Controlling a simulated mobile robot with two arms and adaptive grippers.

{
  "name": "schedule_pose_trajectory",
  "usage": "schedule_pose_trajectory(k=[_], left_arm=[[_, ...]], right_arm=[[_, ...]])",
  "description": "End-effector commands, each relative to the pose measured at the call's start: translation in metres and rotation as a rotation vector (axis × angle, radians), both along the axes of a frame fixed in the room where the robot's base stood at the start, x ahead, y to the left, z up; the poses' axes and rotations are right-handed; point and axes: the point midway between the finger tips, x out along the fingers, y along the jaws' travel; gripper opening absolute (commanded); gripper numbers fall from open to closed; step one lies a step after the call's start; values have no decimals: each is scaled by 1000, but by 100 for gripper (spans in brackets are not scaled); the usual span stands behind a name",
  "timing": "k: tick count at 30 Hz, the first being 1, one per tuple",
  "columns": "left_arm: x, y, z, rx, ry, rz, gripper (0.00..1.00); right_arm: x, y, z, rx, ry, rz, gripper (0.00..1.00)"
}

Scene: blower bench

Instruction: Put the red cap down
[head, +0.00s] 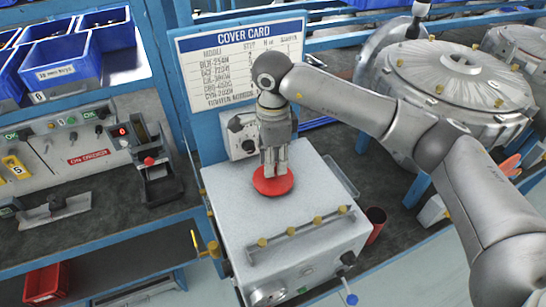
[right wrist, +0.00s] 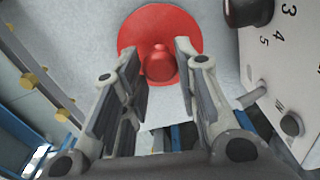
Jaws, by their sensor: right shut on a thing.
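The red cap (head: 272,187) is a round disc with a knob on top. It is at the top face of the light grey box (head: 235,215), near its back; I cannot tell whether it rests on that face or hangs just above it. My right gripper (head: 273,166) points down over the cap, shut on its knob. In the right wrist view the cap (right wrist: 188,25) shows beyond the fingertips, with the knob between the two fingers (right wrist: 162,62). My left gripper is not in view.
A rail with brass knobs (head: 300,230) runs along the box's front top edge. A cover card (head: 242,60) stands behind. A panel with a dial (head: 242,135) rises at the box's back. A large round metal housing (head: 460,75) is at right. Blue bins (head: 60,60) sit at left.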

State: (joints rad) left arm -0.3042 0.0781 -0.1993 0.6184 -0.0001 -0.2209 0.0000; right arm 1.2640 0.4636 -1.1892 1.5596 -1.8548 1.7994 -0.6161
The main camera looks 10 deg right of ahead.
Motion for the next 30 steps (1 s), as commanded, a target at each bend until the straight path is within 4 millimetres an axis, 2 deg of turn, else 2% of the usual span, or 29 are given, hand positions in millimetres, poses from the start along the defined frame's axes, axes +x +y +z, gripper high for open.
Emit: schedule_pose_trajectory(k=[7, 8, 12, 22, 27, 30], left_arm=[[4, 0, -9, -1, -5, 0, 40], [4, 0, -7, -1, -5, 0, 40], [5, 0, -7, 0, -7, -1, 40], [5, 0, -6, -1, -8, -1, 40], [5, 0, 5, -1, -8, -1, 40], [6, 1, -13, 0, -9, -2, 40]], right_arm=[[0, 0, -7, 0, 0, 0, 0], [0, 0, -6, 0, 0, 0, 31], [0, 0, -5, 0, 0, 0, 49], [0, 0, -4, 0, 0, 0, 51], [0, 0, 5, 0, 0, 0, 51], [1, 0, 18, 1, -6, 1, 51]])
